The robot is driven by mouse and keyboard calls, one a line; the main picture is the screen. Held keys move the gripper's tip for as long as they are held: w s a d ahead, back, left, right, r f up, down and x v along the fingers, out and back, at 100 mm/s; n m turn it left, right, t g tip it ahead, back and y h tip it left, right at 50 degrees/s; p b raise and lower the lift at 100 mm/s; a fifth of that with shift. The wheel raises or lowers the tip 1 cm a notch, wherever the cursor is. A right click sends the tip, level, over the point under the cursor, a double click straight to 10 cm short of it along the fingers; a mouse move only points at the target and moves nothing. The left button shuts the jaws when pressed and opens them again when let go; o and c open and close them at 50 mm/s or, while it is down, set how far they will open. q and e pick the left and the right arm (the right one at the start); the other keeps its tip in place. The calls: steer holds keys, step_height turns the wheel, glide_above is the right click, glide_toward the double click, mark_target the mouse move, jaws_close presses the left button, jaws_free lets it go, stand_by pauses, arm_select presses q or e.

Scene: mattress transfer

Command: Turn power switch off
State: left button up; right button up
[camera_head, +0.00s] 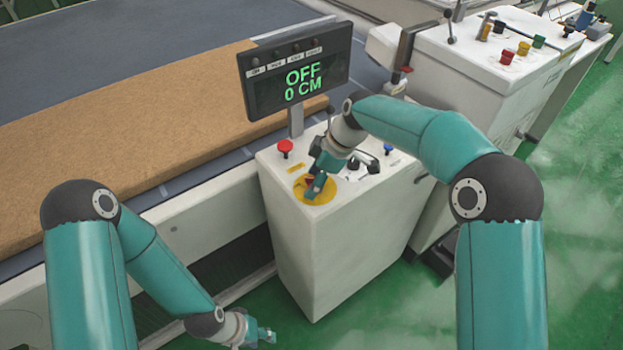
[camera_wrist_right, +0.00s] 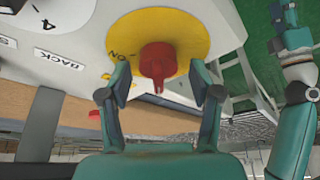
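The power switch is a red rotary knob (camera_wrist_right: 157,62) on a yellow round plate (camera_head: 315,192), on top of the white control box (camera_head: 335,240). An "ON" label shows on the plate beside the knob in the right wrist view. My right gripper (camera_head: 316,188) is over the plate. In the right wrist view its two fingers (camera_wrist_right: 162,92) are spread on either side of the knob, with a gap on each side. The display (camera_head: 295,75) reads "OFF" and "0 CM". My left gripper (camera_head: 264,335) hangs low, away from the box; its opening is unclear.
A red push button (camera_head: 285,147) stands behind the plate. Black knobs (camera_head: 354,164) and a blue one (camera_head: 388,148) are to its right. A brown mattress (camera_head: 130,140) lies on the conveyor at left. Another white console (camera_head: 490,50) stands at right. Green floor is open in front.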

steer(key=shift+d+r, duration=0.25)
steer(key=shift+r, duration=0.25)
steer(key=v, duration=1)
steer(key=shift+r, duration=0.35)
steer(key=shift+d, duration=0.1)
